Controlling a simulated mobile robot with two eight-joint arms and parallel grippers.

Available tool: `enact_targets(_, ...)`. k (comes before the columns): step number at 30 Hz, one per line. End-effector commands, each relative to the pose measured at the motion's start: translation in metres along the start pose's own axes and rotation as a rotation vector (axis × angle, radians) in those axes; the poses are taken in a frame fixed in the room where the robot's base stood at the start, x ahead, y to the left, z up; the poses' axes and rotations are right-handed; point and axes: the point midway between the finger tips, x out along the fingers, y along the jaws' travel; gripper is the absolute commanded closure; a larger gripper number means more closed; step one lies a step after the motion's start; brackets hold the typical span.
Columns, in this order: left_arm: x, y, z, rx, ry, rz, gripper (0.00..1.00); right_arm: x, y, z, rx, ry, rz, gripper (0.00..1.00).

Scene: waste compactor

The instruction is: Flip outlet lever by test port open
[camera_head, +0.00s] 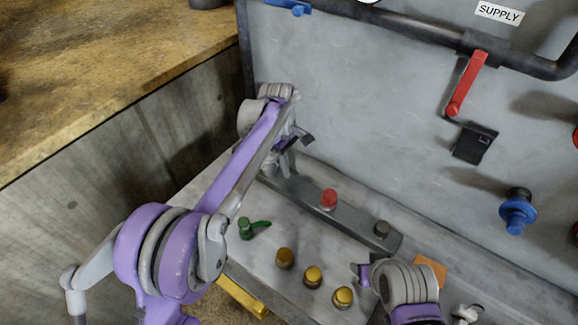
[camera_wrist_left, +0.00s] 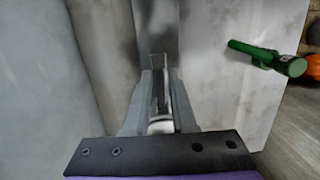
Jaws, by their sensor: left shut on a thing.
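My left gripper (camera_head: 292,145) is at the far left end of the dark grey raised bar (camera_head: 301,192), close to the grey wall panel. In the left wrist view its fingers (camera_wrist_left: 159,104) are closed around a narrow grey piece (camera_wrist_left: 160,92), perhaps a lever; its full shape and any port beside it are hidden. A green lever (camera_head: 254,228) lies on the bench to the right of my left forearm, and its green handle shows in the left wrist view (camera_wrist_left: 266,58). My right wrist is at the lower right; its fingertips are not clear.
A red knob (camera_head: 328,199) and a dark knob (camera_head: 382,229) stand on the bar. Several brass knobs (camera_head: 313,276) line the bench front. A red lever (camera_head: 466,84) hangs below the SUPPLY label (camera_head: 499,13). A blue valve (camera_head: 516,213) sits on the panel. A brown counter (camera_head: 100,65) is at left.

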Motion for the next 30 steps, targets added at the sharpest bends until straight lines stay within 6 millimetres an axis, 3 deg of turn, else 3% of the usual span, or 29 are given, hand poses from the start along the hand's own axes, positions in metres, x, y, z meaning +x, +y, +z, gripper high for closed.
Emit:
enact_targets(12, -0.007, 0.0006, -0.002, 0.0, -0.194, 0.002, 1.0, -0.0005, 0.0, -0.0004, 0.0, 0.0, 0.0, 0.5)
enact_targets(28, -0.0081, 0.0003, -0.0016, 0.0, -0.222, 0.001, 1.0, -0.0005, 0.0, -0.0004, 0.0, 0.0, 0.0, 0.5)
enact_targets(29, -0.0081, 0.0003, -0.0015, 0.0, -0.222, 0.001, 0.74, -0.0005, 0.0, -0.0004, 0.0, 0.0, 0.0, 0.5)
enact_targets(30, -0.0082, 0.0003, -0.0015, 0.0, -0.221, 0.001, 0.67, -0.0005, 0.0, -0.0005, 0.0, 0.0, 0.0, 0.5)
